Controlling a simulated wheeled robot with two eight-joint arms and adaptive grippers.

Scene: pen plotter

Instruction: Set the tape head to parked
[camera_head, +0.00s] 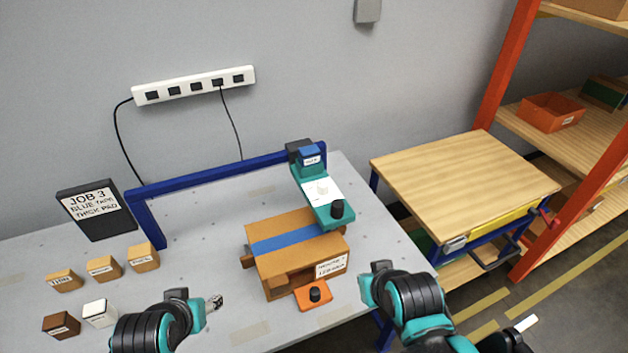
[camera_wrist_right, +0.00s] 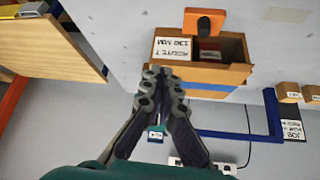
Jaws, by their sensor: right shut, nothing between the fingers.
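The tape head (camera_head: 325,203) is a teal plate with a white label, a pale peg and a black knob. It hangs from the right end of the blue gantry (camera_head: 225,172), above the far right part of a brown box (camera_head: 290,270) with a blue strip across its top. In the right wrist view the tape head is mostly hidden behind my fingers. My right gripper (camera_wrist_right: 163,78) is shut and empty, with the box beyond its tips. In the head view it is right of the box, apart from it. My left gripper (camera_head: 214,303) is left of the box; its jaw opening is unclear.
An orange block with a black knob (camera_head: 314,295) sits at the box's front. Several small labelled blocks (camera_head: 104,268) and a JOB 3 sign (camera_head: 90,210) stand at left. A wooden-topped bench (camera_head: 465,185) stands right, past a gap. Table right of the box is bare.

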